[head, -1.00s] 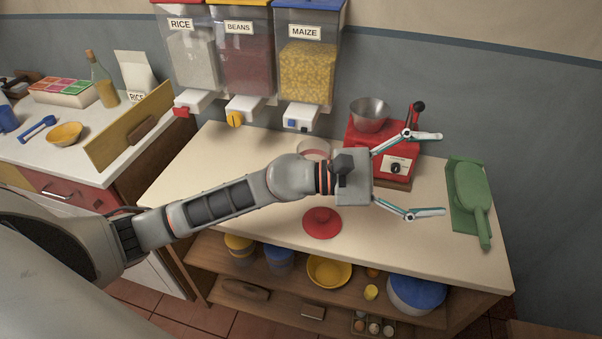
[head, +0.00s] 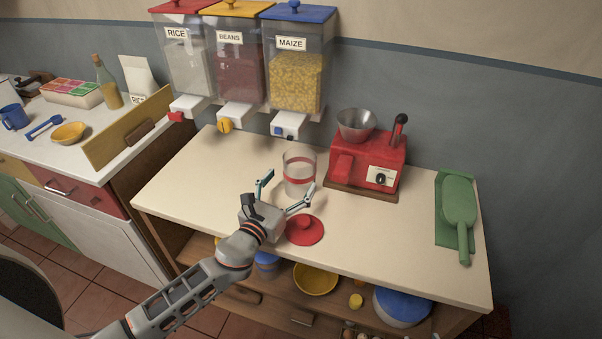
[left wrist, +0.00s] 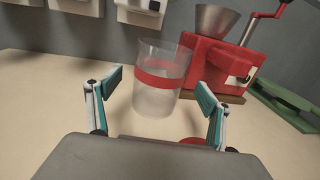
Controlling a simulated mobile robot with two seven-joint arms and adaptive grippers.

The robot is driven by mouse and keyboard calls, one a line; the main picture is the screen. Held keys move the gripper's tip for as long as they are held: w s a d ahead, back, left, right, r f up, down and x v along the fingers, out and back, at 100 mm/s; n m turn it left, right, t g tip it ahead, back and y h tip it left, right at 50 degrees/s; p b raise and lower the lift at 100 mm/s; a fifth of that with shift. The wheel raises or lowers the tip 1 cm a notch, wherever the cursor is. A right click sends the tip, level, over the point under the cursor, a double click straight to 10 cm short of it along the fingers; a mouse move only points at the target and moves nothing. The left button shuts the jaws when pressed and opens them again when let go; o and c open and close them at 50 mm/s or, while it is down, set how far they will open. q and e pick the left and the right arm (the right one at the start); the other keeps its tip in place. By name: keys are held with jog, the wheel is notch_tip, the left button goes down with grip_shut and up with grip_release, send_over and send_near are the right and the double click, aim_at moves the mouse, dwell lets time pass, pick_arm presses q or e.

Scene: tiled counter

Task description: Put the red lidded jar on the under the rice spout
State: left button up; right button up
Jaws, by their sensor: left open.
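A clear jar with a red band (head: 299,172) stands upright on the counter, left of the red mill. It also shows in the left wrist view (left wrist: 160,78), ahead of and between my fingers. Its red lid (head: 305,230) lies flat on the counter in front of it. My left gripper (head: 287,188) is open and empty, just in front of the jar and apart from it; its fingers also show in the left wrist view (left wrist: 158,98). The rice dispenser (head: 185,65) is on the wall, with its red-handled spout (head: 188,108) above the counter's back left. My right gripper is out of view.
The red mill (head: 378,158) with a metal hopper stands right of the jar. A green scoop (head: 459,210) lies at the right end. Beans (head: 237,70) and maize (head: 295,75) dispensers hang beside the rice. The counter's left part is clear.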

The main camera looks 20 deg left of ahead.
aim_at(307, 158)
pick_arm(q)
jog(key=shift+w+r, duration=0.1)
jog(key=shift+w, duration=0.4)
jog(key=w, duration=0.2)
jog(key=w+d, duration=0.1)
jog(key=w, duration=0.2)
jog(key=shift+r, duration=0.1)
jog(key=shift+w+d, duration=0.1)
jog(key=shift+w, duration=0.15)
jog(key=c, duration=1.6)
jog(key=shift+r, duration=0.1)
jog(key=shift+c, duration=0.5)
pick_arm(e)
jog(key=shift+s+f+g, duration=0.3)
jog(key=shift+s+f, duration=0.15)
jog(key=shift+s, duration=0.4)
